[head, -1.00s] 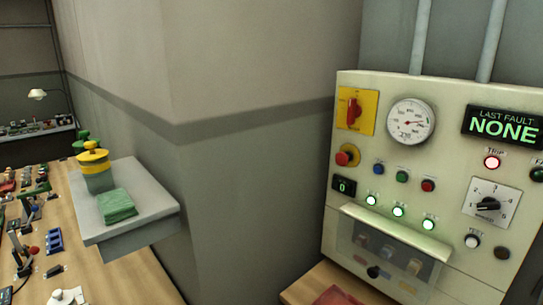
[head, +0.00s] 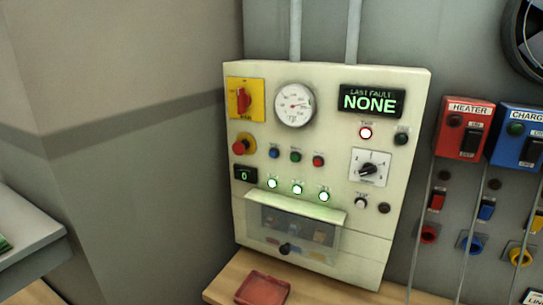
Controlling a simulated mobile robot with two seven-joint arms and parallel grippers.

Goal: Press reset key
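The cream control panel (head: 340,130) stands against the wall on a wooden bench. Its buttons include a blue one (head: 274,153), a green one (head: 296,156), a red one (head: 318,160), a white one (head: 361,202) and a dark green one (head: 401,139). Their labels are too small to read, so I cannot tell which is the reset key. The display (head: 370,101) reads LAST FAULT NONE. A lamp (head: 365,133) below it glows with a red rim. A clear cover (head: 293,230) sits over several controls at the bottom. Neither of my grippers shows.
A red tray (head: 262,288) lies on the wooden bench (head: 225,285) below the panel. A red HEATER box (head: 464,126) and a blue box (head: 520,135) hang at the right, with cables below. A grey shelf (head: 30,235) juts out at the left.

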